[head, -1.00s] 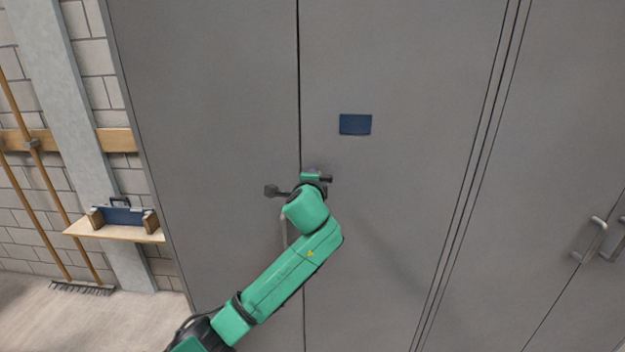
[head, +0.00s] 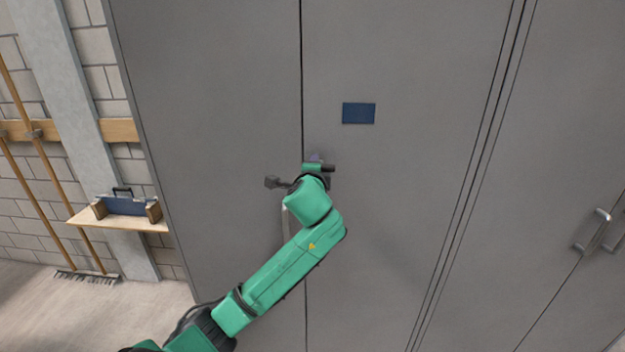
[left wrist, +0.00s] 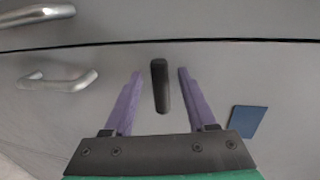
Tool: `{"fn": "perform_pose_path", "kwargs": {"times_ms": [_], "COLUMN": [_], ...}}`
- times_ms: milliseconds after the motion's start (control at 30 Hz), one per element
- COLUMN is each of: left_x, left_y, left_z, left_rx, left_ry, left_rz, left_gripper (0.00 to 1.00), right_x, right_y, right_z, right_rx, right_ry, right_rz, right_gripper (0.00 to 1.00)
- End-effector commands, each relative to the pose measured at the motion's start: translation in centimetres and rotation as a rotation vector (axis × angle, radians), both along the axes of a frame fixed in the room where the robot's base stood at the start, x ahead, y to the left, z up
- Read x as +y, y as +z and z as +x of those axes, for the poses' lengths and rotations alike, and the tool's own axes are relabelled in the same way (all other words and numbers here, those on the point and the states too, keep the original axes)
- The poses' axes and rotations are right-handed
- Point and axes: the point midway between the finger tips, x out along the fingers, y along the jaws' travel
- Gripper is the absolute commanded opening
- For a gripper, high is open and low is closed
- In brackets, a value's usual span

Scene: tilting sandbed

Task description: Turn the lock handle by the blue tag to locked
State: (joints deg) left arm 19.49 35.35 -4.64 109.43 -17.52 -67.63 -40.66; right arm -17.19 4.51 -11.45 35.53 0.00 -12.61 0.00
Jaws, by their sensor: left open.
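The blue tag (head: 359,113) is on the grey cabinet door, just right of the seam between two doors. It also shows at the right in the left wrist view (left wrist: 248,121). My left gripper (left wrist: 160,71) is open, with its two purple fingers pointing at the door. A black lock handle (left wrist: 161,92) stands between the fingers, with a visible gap on each side. In the head view my left gripper (head: 316,160) is below the tag, and my gripper and wrist hide the handle there. My right gripper is not in view.
Silver pull handles (left wrist: 58,80) are on the doors, one of them partly behind my arm in the head view. Another pair (head: 592,231) is at the far right.

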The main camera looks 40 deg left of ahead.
Motion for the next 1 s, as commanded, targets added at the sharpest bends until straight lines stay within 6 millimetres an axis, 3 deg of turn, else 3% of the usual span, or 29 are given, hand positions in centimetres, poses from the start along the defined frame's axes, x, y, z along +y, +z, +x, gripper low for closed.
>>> {"fn": "perform_pose_path", "kwargs": {"times_ms": [300,500,1000], "left_x": [-5.1,-7.3,-7.7], "left_y": [1.3,2.2,2.4], "left_z": [-6.6,-9.7,-10.2], "left_rx": [-0.003,0.000,0.002], "left_ry": [-0.005,-0.002,0.000], "left_rz": [0.000,0.000,-0.001], "left_gripper": [0.57,0.57,0.57], "right_x": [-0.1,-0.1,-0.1], "right_y": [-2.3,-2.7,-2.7], "right_z": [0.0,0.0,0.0], "right_rx": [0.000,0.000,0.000], "right_ry": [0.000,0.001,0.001], "right_rz": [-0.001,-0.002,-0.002], "right_gripper": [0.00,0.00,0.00]}}
